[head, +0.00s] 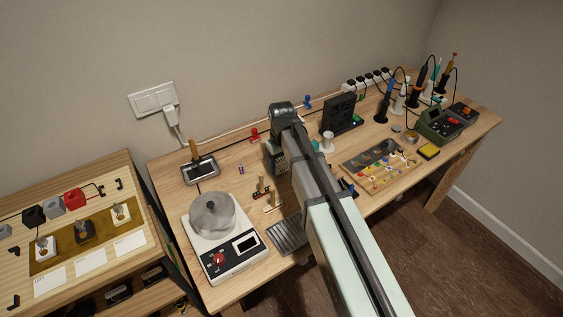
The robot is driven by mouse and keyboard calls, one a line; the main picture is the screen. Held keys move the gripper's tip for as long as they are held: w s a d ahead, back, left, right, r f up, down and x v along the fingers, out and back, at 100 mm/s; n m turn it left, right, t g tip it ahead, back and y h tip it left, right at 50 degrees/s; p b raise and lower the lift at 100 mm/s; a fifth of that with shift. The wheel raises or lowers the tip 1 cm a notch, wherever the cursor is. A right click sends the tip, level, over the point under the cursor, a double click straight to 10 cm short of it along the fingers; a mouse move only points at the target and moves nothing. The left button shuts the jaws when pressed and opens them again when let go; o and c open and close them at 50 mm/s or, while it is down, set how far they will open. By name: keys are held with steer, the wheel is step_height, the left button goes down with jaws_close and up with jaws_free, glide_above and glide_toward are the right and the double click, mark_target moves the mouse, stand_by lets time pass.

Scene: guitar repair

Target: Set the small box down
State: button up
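My arm reaches in from the lower right over the wooden workbench (232,150). Its dark far end (279,156) bends down above the middle of the bench. The fingers of my gripper are hidden behind my own arm, so I cannot see whether they are open, shut or holding anything. I cannot make out a small box for certain in this view; it may be hidden by the arm.
A white device with a grey domed top (212,215) stands front left. A metal tray (200,170) lies behind it. A component board (380,167), a dark upright panel (339,115) and a green unit (438,127) stand right. Bare wood shows left of my arm.

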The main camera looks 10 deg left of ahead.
mark_target(282, 161)
steer(key=o, duration=0.3)
step_height(282, 161, up, 12)
steer(key=shift+r, duration=0.2)
stand_by(0.6)
steer(key=shift+d, duration=0.1)
stand_by(0.4)
